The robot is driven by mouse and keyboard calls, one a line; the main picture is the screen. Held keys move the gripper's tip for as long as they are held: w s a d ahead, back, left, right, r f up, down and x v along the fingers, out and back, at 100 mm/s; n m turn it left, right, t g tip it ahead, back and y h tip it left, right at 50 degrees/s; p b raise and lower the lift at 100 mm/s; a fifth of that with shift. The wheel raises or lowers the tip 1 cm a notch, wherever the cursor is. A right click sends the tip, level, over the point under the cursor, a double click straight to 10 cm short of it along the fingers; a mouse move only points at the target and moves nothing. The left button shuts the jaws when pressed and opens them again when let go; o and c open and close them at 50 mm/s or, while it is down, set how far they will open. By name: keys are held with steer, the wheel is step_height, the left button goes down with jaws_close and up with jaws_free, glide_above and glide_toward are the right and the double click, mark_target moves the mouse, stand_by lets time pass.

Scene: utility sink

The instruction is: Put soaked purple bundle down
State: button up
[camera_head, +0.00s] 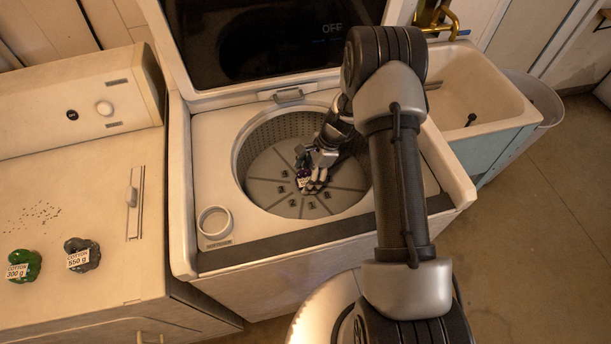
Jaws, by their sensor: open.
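The purple bundle (302,174) with a small white label is low inside the drum (262,178) of the open washer. It is small and partly covered by my gripper (313,181). My gripper reaches down into the drum from the upper right. It is open, with its fingers right at the bundle. I cannot tell whether the fingers still touch it. The bundle appears to rest on the drum's floor, which has several numbered sectors.
The washer's lid (270,35) stands raised behind the drum. A round dispenser cup (214,221) is at the front left of its top. A green bundle (24,264) and a grey bundle (82,255) lie on the left machine. A utility sink (470,95) stands at right.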

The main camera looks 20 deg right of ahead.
steer(key=p+v, duration=0.3)
steer(key=v, duration=0.8)
steer(key=s+a+r+n+t+h, duration=0.15)
steer(key=s+r+n, duration=0.25)
steer(key=r, duration=0.7)
steer(key=s+a+r+n, duration=0.2)
steer(key=s+r+n, duration=0.2)
steer(key=r, duration=0.8)
steer(key=s+r+n+t+h, duration=0.1)
steer(key=s+r+n, duration=0.3)
steer(key=s, duration=0.6)
steer(key=s+r+n+t+h, duration=0.2)
steer(key=s+r+n, duration=0.2)
steer(key=s, duration=0.6)
steer(key=shift+a+r+n, duration=0.25)
steer(key=shift+a+n, duration=0.2)
steer(key=shift+n, duration=0.55)
steer(key=shift+w, duration=0.1)
steer(key=shift+c, duration=0.2)
